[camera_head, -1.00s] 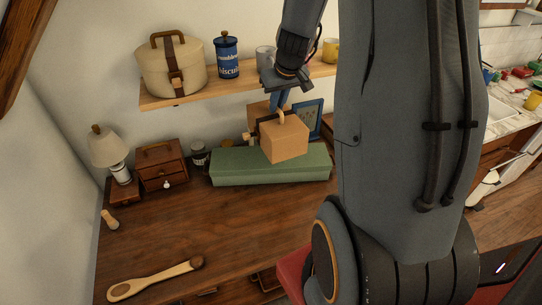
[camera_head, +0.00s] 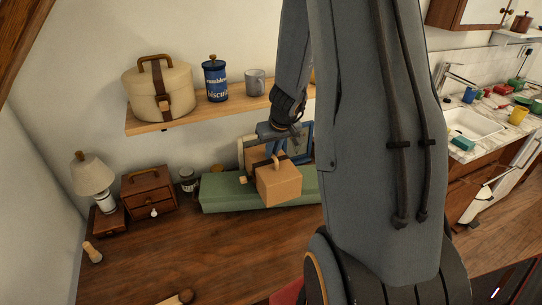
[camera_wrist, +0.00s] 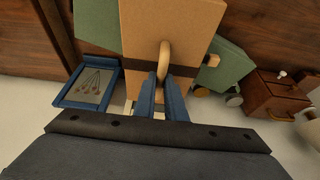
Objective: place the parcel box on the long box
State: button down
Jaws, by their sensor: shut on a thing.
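The parcel box (camera_head: 279,186) is a tan cube with a loop handle on top. My gripper (camera_head: 277,152) is shut on that handle from above; the wrist view shows the blue fingers (camera_wrist: 166,88) at the handle ring (camera_wrist: 164,58). The long box (camera_head: 225,192) is green and lies along the back of the wooden desk. The parcel box overlaps its front and middle in the head view. In the wrist view green (camera_wrist: 227,66) shows on both sides of the parcel. I cannot tell whether the two boxes touch.
A blue picture frame (camera_wrist: 88,82) stands behind the long box. A small drawer chest (camera_head: 148,192), a jar (camera_head: 187,180) and a lamp (camera_head: 93,175) are to its left. A shelf (camera_head: 200,115) with containers hangs above. The desk (camera_head: 200,250) in front is mostly clear.

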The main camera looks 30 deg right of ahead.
jog(key=shift+f, duration=0.3)
jog(key=c, duration=1.8)
grip_release()
jog(key=shift+r, duration=0.15)
jog(key=shift+r, duration=0.25)
jog(key=d+p+v, duration=0.1)
jog(key=p+v, duration=0.1)
jog(key=v, duration=0.9)
jog(key=shift+n+g+y, duration=0.3)
jog(key=shift+n+g, duration=0.5)
jog(key=shift+g, duration=0.1)
jog(key=s+a, duration=0.4)
jog(key=a, duration=0.3)
jog(key=s+a, duration=0.4)
jog(key=a, duration=0.3)
jog(key=s+a, duration=0.4)
jog(key=a, duration=0.2)
jog(key=shift+s+a+r, duration=0.4)
